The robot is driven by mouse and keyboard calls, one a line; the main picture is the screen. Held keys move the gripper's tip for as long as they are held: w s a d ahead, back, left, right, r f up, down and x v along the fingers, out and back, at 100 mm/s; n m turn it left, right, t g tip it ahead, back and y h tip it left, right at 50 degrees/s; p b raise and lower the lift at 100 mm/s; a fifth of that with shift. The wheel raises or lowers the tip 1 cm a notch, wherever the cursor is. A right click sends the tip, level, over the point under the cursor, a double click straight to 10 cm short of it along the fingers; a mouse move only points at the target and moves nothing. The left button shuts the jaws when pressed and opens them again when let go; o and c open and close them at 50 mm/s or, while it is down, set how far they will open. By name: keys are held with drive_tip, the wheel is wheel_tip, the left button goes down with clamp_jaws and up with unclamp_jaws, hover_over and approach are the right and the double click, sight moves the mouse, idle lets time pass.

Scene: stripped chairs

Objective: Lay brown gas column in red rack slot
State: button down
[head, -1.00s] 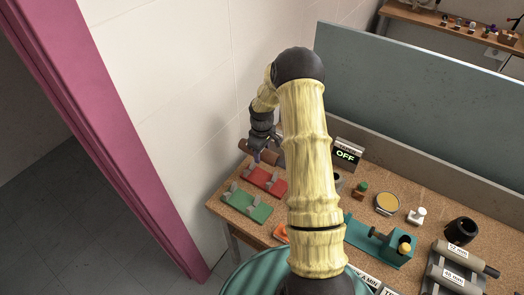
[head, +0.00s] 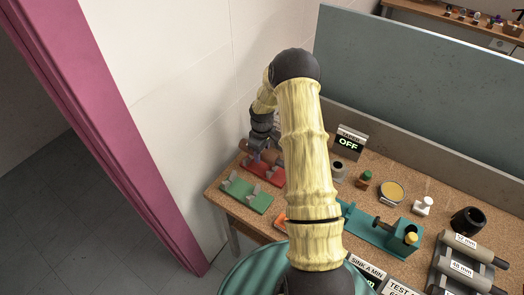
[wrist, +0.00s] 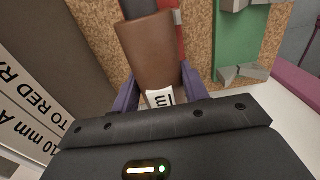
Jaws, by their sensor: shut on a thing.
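The brown gas column (wrist: 148,50) is a cylinder with a dark far end and a white label near my gripper. My gripper (wrist: 158,88) is shut on it, with a purple finger on each side. In the head view the column (head: 249,147) lies roughly level at the red rack (head: 274,177), by the wall end of the bench. The column and my wrist hide much of the rack's back part. A strip of the red rack also shows beside the column in the wrist view (wrist: 181,42). I cannot tell whether the column touches the slot.
A green rack (head: 247,196) with grey supports stands just in front of the red one. The white wall is close on the left. A teal fixture (head: 375,235), small jars, an OFF display (head: 348,143) and grey labelled cylinders (head: 462,268) stand to the right.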

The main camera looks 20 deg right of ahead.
drive_tip(key=shift+f+b, duration=0.65)
drive_tip(key=shift+f, duration=0.6)
drive_tip(key=shift+f+b, duration=0.35)
drive_tip(key=shift+f, duration=0.2)
drive_tip(key=c, duration=0.7)
unclamp_jaws()
drive_tip(key=shift+o, duration=0.2)
wheel_tip(320, 180, up, 17)
drive_tip(key=b, duration=0.2)
drive_tip(key=shift+r+b, duration=0.2)
drive_tip(key=shift+b, duration=0.15)
drive_tip(key=s+a+r+m+t, duration=0.1)
drive_tip(key=s+a+m, duration=0.2)
drive_tip(key=s+a, duration=0.3)
drive_tip(key=s+a+r+m+t, duration=0.1)
drive_tip(key=s+a, duration=0.4)
drive_tip(key=s, duration=1.2)
drive_tip(key=r+m, duration=0.1)
drive_tip(key=m, duration=0.1)
drive_tip(key=shift+a+r+m+t, duration=0.3)
drive_tip(key=shift+a+m, duration=0.1)
